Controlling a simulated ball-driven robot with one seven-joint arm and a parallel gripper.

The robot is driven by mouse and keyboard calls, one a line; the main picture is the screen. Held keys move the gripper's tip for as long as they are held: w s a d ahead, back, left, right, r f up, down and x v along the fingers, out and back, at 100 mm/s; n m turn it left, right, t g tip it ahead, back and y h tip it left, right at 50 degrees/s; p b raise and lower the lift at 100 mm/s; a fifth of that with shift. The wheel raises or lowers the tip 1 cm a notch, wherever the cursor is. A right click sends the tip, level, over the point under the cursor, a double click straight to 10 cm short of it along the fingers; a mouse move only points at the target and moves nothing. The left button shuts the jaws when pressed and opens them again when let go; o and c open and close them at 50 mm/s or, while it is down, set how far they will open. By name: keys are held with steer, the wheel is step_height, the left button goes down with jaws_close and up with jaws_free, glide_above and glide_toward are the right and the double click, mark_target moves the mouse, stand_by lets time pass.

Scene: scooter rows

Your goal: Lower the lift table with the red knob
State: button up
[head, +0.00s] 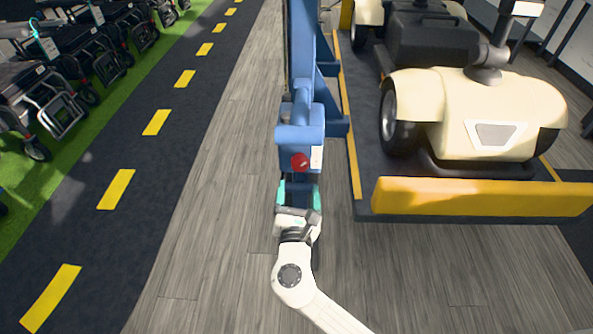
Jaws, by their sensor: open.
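The red knob (299,161) sits on the near face of a blue housing at the foot of the blue lift column (303,50). A small white label is to its right. The lift table (365,175) is a dark platform with yellow edges, right of the column, carrying a cream scooter (480,110). My gripper (299,187) is open, its teal fingers apart, just on the near side of the red knob and pointing at it. No contact with the knob shows, and the exact gap cannot be told.
A thick yellow bar (480,197) crosses the platform's near end. Grey plank floor (210,200) is free left of the column. Beyond it runs a dark lane (120,150) with yellow dashes, then folded walkers (45,85) on green turf.

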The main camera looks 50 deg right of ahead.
mark_target(300, 166)
steer(key=x, duration=0.7)
steer(key=shift+w+d+b, duration=0.1)
steer(key=shift+d+b, duration=0.15)
steer(key=shift+b, duration=0.15)
steer(key=c, duration=1)
